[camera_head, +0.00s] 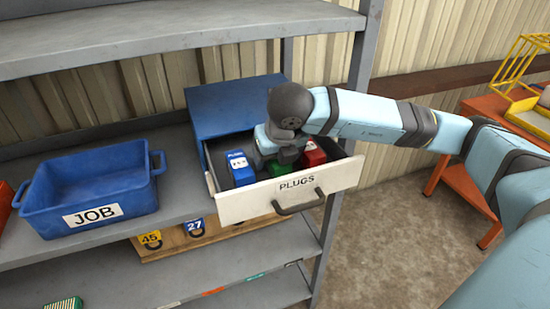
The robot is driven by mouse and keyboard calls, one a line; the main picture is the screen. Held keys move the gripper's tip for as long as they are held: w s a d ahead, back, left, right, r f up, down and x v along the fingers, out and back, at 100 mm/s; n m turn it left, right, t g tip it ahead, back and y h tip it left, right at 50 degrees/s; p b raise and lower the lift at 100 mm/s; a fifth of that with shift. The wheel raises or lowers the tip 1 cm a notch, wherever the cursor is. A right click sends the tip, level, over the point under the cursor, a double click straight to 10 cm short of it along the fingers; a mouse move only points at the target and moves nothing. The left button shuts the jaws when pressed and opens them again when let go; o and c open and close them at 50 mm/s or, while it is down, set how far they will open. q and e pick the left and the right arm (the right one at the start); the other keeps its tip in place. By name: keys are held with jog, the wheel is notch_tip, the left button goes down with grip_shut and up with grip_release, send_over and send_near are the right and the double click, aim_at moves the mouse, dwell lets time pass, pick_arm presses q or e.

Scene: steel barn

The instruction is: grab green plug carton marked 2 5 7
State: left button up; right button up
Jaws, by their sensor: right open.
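The open PLUGS drawer (297,192) holds several cartons. A green carton (276,168) sits between a blue carton (240,169) and a red carton (313,155); my right gripper hides most of it and its marking cannot be read. My right gripper (279,160) reaches down into the drawer over the green carton. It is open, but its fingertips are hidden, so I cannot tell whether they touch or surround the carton. My left gripper is out of view.
A blue bin (95,190) labelled JOB stands on the shelf left of the drawer. The upper grey shelf (160,35) runs above. A steel post (362,70) stands just behind my right arm.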

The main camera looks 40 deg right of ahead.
jog(key=shift+f, duration=0.15)
jog(key=c, duration=1)
jog(key=shift+r, duration=0.2)
